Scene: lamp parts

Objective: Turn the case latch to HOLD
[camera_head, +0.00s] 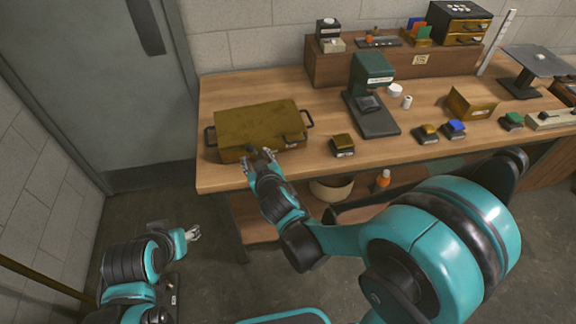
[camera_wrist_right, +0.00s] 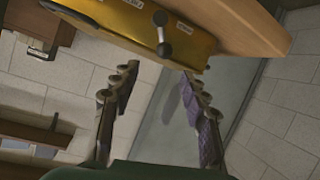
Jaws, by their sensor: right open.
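The brassy yellow case (camera_head: 257,124) lies closed on the left end of the wooden table, with a dark handle at each side. In the right wrist view the case front (camera_wrist_right: 120,22) carries a dark latch lever (camera_wrist_right: 163,34) with a rounded end, and small white labels around it that I cannot read. My right gripper (camera_head: 258,160) is open and empty at the case's front. In the wrist view its fingertips (camera_wrist_right: 161,74) spread to either side below the latch, apart from it. My left gripper (camera_head: 194,234) hangs low over the floor, away from the table; its jaw opening is too small to judge.
A dark labelled block (camera_head: 342,145) sits right of the case. A green-topped press-like device (camera_head: 371,92) stands behind it. The table edge lies just before the case.

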